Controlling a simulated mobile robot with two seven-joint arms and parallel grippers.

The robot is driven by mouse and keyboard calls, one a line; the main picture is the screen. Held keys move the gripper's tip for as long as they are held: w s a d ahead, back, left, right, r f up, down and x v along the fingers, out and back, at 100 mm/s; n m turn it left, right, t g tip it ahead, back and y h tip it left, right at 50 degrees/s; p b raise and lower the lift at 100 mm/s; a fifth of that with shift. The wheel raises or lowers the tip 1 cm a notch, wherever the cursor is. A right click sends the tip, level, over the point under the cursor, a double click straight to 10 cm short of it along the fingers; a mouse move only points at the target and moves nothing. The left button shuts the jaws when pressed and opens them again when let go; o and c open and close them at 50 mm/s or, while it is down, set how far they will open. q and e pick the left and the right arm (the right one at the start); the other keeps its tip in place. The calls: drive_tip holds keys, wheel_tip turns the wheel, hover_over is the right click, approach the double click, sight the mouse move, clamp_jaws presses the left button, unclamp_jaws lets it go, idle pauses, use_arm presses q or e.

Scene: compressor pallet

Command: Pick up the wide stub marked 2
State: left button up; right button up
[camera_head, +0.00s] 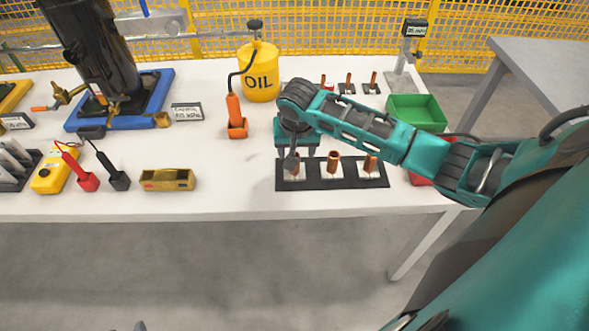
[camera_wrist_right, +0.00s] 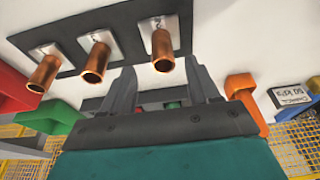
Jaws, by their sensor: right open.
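Three wide copper stubs stand on white marked plates along a black strip (camera_head: 336,185) near the table's front edge. The middle stub (camera_head: 333,163) and right stub (camera_head: 370,164) are clear; the left stub (camera_head: 295,168) is partly hidden by my right gripper (camera_head: 300,158). In the right wrist view the order is reversed, with the left stub (camera_wrist_right: 162,50) lined up between the open fingers (camera_wrist_right: 160,75). The middle stub (camera_wrist_right: 95,63) and right stub (camera_wrist_right: 44,74) are off to the side. Numbers on the plates are too small to read surely.
Several thinner stubs (camera_head: 348,82) stand behind my right forearm. A green bin (camera_head: 416,112) and a partly hidden red bin (camera_head: 421,178) lie to the right. An orange tool (camera_head: 236,118) and a yellow oil can (camera_head: 260,75) stand left of the gripper. White tabletop is free between (camera_head: 225,175).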

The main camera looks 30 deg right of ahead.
sight(299, 175)
drive_tip(key=b+x, duration=0.1)
drive_tip(key=x, duration=0.4)
drive_tip(key=shift+w+a+f, duration=0.1)
drive_tip(key=shift+w+f, duration=0.15)
drive_tip(key=shift+f, duration=0.15)
clamp_jaws()
